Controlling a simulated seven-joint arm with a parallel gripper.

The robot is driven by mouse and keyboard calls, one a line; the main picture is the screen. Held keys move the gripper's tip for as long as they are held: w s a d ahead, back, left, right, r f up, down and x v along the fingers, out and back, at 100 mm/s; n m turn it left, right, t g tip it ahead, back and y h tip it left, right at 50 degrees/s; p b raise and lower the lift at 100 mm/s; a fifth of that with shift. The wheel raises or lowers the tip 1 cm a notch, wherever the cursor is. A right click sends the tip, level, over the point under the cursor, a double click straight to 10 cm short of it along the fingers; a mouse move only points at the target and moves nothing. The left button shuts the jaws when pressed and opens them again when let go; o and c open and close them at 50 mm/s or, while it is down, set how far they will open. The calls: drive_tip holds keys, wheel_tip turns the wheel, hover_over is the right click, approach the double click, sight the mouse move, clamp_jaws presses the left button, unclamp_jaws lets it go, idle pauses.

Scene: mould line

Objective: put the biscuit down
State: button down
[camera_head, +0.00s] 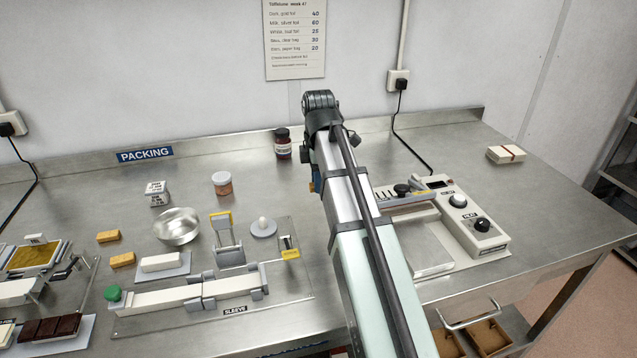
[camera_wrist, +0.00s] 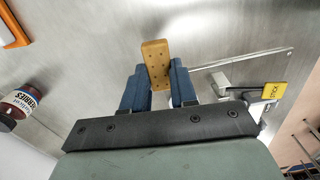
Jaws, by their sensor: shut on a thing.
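My gripper (camera_wrist: 160,82) is shut on a biscuit (camera_wrist: 156,62), a golden-brown finger with rows of small holes. The biscuit sticks out past the blue fingertips over bare steel in the wrist view; its height above the bench is hard to judge. In the head view my arm hides most of the gripper; only a bit of blue shows beside the arm, and the held biscuit cannot be made out clearly. Two similar biscuits, an upper one (camera_head: 108,236) and a lower one (camera_head: 122,259), lie on the bench at the left.
A dark berries jar (camera_head: 283,144) stands near the back wall, also in the wrist view (camera_wrist: 22,105). A small orange-brown jar (camera_head: 222,184), a steel bowl (camera_head: 178,226) and the sleeve fixture (camera_head: 234,309) lie left of my arm. A sealing machine (camera_head: 472,222) is at right.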

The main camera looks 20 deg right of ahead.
drive_tip(key=a+r+n, duration=0.2)
drive_tip(key=a+n, duration=0.4)
drive_tip(key=a, duration=2.7)
drive_tip(key=r+m, duration=0.2)
drive_tip(key=m, duration=0.3)
hover_over(179, 235)
drive_tip(key=shift+s+f, duration=0.1)
drive_tip(key=shift+f, duration=5.3)
drive_tip(key=c, duration=0.8)
unclamp_jaws()
